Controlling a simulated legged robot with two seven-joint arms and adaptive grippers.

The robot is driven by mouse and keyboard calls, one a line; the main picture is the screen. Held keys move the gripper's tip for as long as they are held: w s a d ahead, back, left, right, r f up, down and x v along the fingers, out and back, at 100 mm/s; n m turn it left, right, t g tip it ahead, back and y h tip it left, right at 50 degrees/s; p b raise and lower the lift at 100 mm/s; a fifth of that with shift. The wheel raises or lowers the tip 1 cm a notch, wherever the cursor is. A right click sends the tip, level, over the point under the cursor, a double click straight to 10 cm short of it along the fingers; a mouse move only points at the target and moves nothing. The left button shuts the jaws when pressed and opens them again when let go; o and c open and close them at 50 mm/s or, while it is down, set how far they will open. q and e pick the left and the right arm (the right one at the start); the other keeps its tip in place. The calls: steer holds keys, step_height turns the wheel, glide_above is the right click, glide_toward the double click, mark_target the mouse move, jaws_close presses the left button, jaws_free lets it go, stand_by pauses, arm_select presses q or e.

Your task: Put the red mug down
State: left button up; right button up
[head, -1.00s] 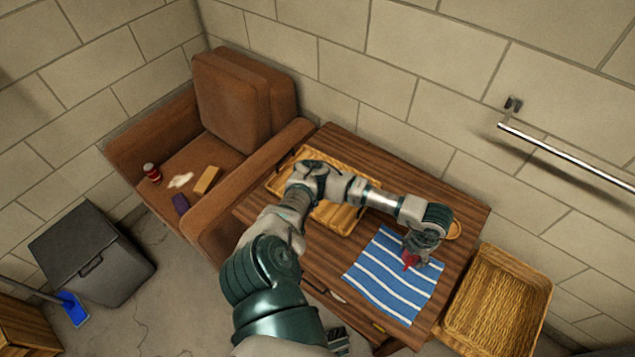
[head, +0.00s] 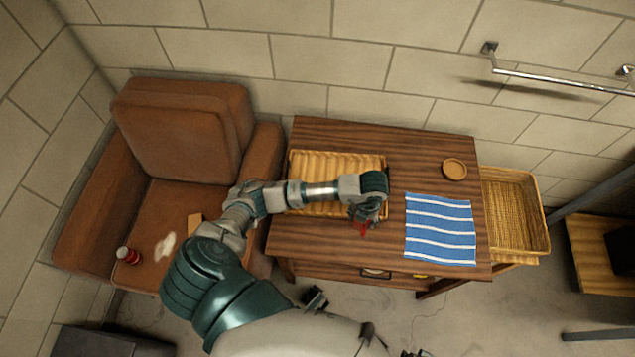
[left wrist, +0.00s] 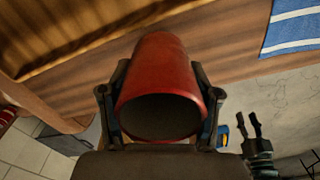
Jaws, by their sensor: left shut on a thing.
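The red mug (left wrist: 165,70) is held between the two fingers of my left gripper (left wrist: 163,105), with its dark round end facing the left wrist camera. In the head view my left gripper (head: 364,218) is over the wooden table (head: 330,242), left of the blue striped cloth. Only a small red part of the mug (head: 362,230) shows below the gripper there; I cannot tell whether it touches the table. My right gripper (left wrist: 249,127) shows at the lower right of the left wrist view, with its fingers apart and empty.
A wicker tray (head: 312,162) lies behind my left arm. The blue striped cloth (head: 440,230) and a round wooden coaster (head: 454,169) are on the table's right part. A wicker basket (head: 515,212) stands right of the table, a brown armchair (head: 180,135) left. The table's front middle looks clear.

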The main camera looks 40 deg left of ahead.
arm_select(q)
steer(key=w+a, duration=0.1)
steer(key=a, duration=0.2)
steer(key=w+a, duration=0.1)
steer(key=a, duration=0.2)
steer(key=w+a+b, duration=0.1)
steer(key=w+a, duration=0.1)
steer(key=a, duration=0.1)
steer(key=shift+f, duration=0.4)
steer(key=a, duration=0.1)
steer(key=w+a, duration=0.1)
steer(key=a, duration=0.3)
steer(key=shift+w+f, duration=0.2)
steer(key=shift+f, duration=0.1)
steer(key=shift+a+f+b, duration=0.3)
steer(key=shift+a+f, duration=0.15)
steer(key=shift+f, duration=0.35)
steer(key=shift+d+f, duration=0.2)
steer(key=shift+f, duration=0.35)
steer(key=shift+d+f, duration=0.2)
steer(key=shift+f, duration=0.3)
steer(key=shift+d+r, duration=0.25)
steer(key=shift+d, duration=0.35)
steer(key=shift+f+b, duration=0.1)
steer(key=shift+b, duration=0.2)
arm_select(e)
step_height(320, 180, up, 6)
steer(key=d, duration=0.1)
steer(key=shift+s+d, duration=0.35)
